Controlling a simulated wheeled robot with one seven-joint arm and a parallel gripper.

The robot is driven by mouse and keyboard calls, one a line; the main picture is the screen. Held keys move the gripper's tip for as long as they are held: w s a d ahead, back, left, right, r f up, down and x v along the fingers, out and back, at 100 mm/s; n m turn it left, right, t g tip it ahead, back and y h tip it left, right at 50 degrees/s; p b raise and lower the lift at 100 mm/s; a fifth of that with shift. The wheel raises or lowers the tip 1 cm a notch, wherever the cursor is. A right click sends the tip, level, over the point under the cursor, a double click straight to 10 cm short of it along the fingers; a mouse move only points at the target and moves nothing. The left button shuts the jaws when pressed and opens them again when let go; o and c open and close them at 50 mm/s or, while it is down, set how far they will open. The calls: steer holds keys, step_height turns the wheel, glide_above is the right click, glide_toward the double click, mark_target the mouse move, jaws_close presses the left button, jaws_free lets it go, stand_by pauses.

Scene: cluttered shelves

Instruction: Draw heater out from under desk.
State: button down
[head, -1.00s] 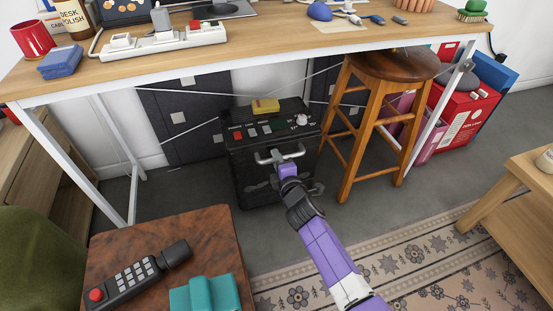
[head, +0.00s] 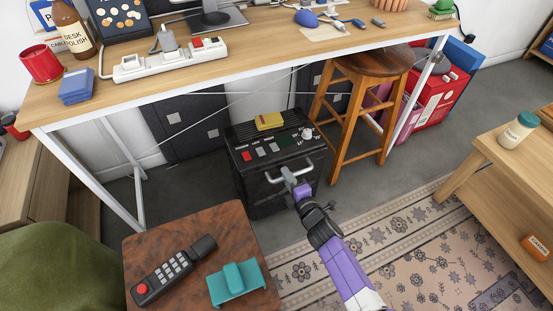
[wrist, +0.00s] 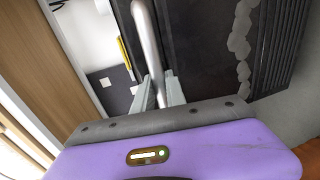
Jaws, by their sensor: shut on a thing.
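The heater (head: 263,183) is a dark box with coloured switches and a pale knob on its sloped top. It stands upright on the floor near the front edge of the desk (head: 300,50); how much of it is still beneath the top is hard to tell. A grey bar handle (head: 272,179) spans its front, and also shows in the wrist view (wrist: 145,30). My gripper (head: 297,184) is shut on this handle; its fingers flank the bar in the wrist view (wrist: 160,95). A yellow block (head: 269,121) lies on the heater.
A wooden stool (head: 371,62) stands close to the heater's right. A small brown table (head: 140,237) with a handset and teal object is front left. A light wooden table (head: 520,165) is at right. Patterned rug (head: 410,245) covers the floor in front.

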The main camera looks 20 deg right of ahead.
steer(key=f+p+v, duration=0.3)
steer(key=v, duration=1.2)
steer(key=shift+s, duration=0.35)
steer(key=shift+f, duration=0.1)
steer(key=c, duration=1.4)
jaws_free()
steer(key=shift+o, duration=0.2)
steer(key=shift+p, duration=0.3)
steer(key=p+v, duration=0.1)
steer(key=v, duration=0.6)
steer(key=shift+s+p, duration=0.4)
